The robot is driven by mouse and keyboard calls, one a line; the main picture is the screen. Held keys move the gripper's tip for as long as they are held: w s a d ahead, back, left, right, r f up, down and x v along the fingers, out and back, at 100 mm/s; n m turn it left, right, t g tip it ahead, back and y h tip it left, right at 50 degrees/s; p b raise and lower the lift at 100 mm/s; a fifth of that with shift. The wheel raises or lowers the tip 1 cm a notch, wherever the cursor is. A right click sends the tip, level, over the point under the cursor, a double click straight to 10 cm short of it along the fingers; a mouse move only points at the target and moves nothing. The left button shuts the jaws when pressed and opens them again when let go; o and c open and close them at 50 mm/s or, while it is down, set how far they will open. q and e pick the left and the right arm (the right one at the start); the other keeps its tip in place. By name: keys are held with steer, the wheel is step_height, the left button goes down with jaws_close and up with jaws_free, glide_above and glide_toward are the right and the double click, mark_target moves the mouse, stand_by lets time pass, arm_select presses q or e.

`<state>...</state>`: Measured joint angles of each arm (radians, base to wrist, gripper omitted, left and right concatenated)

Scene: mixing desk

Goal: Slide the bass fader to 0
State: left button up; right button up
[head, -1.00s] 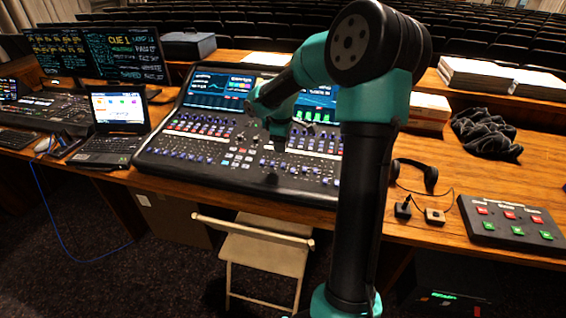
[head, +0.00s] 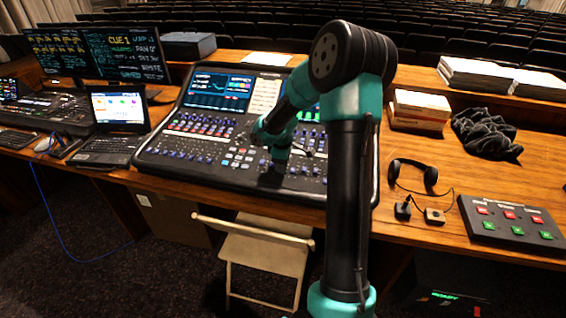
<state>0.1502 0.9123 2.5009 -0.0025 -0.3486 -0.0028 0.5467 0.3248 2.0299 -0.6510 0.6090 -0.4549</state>
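The mixing desk (head: 205,152) stands on the wooden table, with rows of faders along its front and screens at its back. Which fader is the bass one cannot be read at this size. My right arm comes in from the lower right and reaches over the desk. My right gripper (head: 272,172) points down at the fader area right of the desk's middle. Its fingers are dark and small against the black panel, so their opening and any contact with a fader cannot be made out. My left gripper is not in view.
A laptop (head: 119,122) and monitors (head: 125,55) stand left of the desk. Headphones (head: 413,174) and a button box (head: 511,223) lie to the right. A folding chair (head: 262,252) stands in front. My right arm hides the desk's right part.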

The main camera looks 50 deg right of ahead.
jaws_close()
stand_by(0.3)
steer(key=shift+w+d+r, duration=0.1)
steer(key=shift+w+d, duration=0.3)
steer(key=shift+d, duration=0.45)
steer(key=shift+w+d+r, duration=0.1)
steer(key=shift+w+d, duration=0.25)
steer(key=shift+d, duration=0.5)
steer(key=shift+o, duration=0.3)
jaws_free()
steer(key=shift+r, duration=0.15)
